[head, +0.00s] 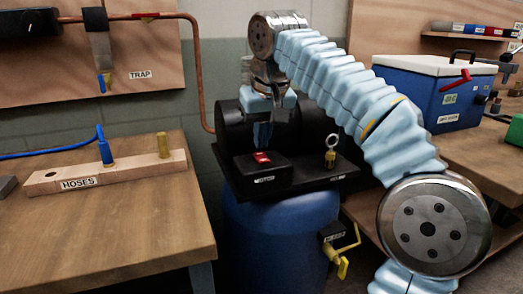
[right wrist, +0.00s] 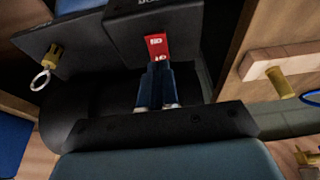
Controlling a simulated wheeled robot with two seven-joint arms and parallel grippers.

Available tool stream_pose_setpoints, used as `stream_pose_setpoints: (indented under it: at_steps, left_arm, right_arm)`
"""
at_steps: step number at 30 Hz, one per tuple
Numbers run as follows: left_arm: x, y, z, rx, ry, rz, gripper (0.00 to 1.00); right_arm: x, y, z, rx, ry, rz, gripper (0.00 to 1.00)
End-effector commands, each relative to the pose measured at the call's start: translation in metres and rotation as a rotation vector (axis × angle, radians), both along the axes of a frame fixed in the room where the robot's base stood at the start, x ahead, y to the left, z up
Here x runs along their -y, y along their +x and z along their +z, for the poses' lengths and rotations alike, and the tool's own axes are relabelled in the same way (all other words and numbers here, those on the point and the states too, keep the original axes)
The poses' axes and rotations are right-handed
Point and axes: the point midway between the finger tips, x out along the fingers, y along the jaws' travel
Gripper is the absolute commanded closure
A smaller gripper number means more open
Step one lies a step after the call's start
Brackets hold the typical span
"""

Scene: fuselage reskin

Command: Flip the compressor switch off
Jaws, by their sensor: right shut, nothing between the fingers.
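The compressor (head: 275,235) has a blue tank with a black top plate and a black motor body. Its red rocker switch (head: 262,157) sits on the black box labelled MOTOR; in the right wrist view the red switch (right wrist: 156,45) shows pale marks on its two halves. My right gripper (head: 262,143) points down just above and behind the switch. In the right wrist view its shut fingertips (right wrist: 157,66) are at the switch's near edge; I cannot tell whether they touch it. Nothing is between them. My left gripper is not in view.
A ring-pull valve (head: 331,152) stands right of the switch box, and a yellow-handled drain valve (head: 341,255) is low on the tank. The left bench holds the HOSES block (head: 110,175). A blue cooler (head: 430,90) stands on the right bench. A copper pipe (head: 198,75) runs down behind.

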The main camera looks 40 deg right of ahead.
Motion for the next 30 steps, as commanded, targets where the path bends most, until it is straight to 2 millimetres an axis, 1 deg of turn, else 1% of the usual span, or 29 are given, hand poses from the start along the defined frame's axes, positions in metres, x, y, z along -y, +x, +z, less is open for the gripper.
stream_pose_setpoints:
  at_steps: [1,5,17,20,22,24,25,30]
  left_arm:
    - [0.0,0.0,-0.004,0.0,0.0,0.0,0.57]
    - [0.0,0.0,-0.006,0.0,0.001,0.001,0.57]
    - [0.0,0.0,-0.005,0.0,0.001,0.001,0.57]
    - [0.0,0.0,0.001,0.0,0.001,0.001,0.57]
    - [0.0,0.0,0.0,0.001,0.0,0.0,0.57]
    - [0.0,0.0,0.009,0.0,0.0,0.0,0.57]
    - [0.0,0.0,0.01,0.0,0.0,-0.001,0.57]
    - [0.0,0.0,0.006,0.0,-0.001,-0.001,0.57]
  right_arm:
    - [0.0,0.0,-0.007,0.0,0.0,-0.001,1.0]
    - [0.0,0.001,-0.014,0.001,0.001,-0.001,1.0]
    - [0.001,0.002,-0.016,0.0,0.001,0.0,1.0]
    - [0.002,0.007,-0.021,-0.002,0.0,0.001,1.0]
    - [0.002,0.008,-0.025,-0.002,0.0,0.001,1.0]
    - [0.003,0.01,-0.023,-0.005,0.0,0.001,1.0]
    - [0.003,0.011,-0.024,-0.005,0.0,0.001,1.0]
    - [0.004,0.012,-0.031,-0.009,0.001,0.0,1.0]
